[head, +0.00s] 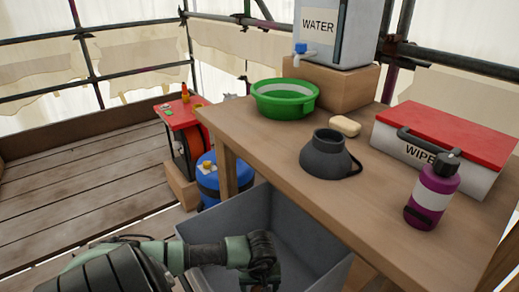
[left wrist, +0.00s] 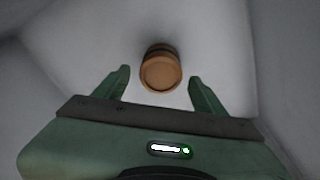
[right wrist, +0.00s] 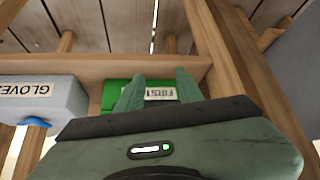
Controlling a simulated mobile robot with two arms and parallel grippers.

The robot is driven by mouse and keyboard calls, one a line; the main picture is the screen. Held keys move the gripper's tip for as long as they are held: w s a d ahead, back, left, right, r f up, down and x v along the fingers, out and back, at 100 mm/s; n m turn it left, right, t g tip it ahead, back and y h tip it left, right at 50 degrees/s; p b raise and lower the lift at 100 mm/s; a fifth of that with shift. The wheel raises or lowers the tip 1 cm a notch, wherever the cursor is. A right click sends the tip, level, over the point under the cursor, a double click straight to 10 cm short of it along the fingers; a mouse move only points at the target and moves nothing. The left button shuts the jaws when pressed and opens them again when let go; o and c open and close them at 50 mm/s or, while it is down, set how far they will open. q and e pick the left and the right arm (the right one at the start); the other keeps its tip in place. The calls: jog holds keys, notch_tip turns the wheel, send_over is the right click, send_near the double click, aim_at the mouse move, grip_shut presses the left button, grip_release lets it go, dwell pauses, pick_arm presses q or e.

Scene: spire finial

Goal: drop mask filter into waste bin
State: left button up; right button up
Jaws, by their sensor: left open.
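The mask filter looks to be the round orange-brown piece (left wrist: 160,72) in the left wrist view. It is beyond and between my left fingertips, clear of both, against the pale grey inside of the bin. My left gripper (head: 262,280) is open over the grey waste bin (head: 335,280) beside the table; its fingers (left wrist: 160,85) also show in the left wrist view. The filter is hidden in the head view. My right gripper (right wrist: 159,78) shows in the right wrist view with its fingers apart and nothing held between them.
On the table (head: 290,150) are a dark grey mask-like piece (head: 325,158), soap (head: 345,126), green basin (head: 285,100), purple bottle (head: 432,195) and wipes box (head: 440,140). A blue tank (head: 208,185) stands behind the bin. A green box (right wrist: 115,92) and gloves box (right wrist: 45,98) are near my right gripper.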

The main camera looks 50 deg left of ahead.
pick_arm(q)
jog(key=r, duration=0.2)
jog(key=r+p, duration=0.1)
jog(key=r, duration=0.2)
jog(key=shift+s+d+r, duration=0.15)
jog(key=shift+d+r, duration=0.05)
jog(key=shift+r, duration=0.1)
notch_tip(320, 180, up, 6)
jog(key=p, duration=0.1)
jog(key=shift+s+d+r+p, duration=0.25)
jog(key=shift+s+d+p, duration=0.05)
jog(key=shift+d, duration=0.1)
pick_arm(e)
jog(key=s+d+g, duration=0.2)
jog(key=s+g, duration=0.1)
jog(key=s, duration=0.3)
jog(key=shift+s+h, duration=0.25)
jog(key=shift+h, duration=0.15)
jog(key=shift+d, duration=0.15)
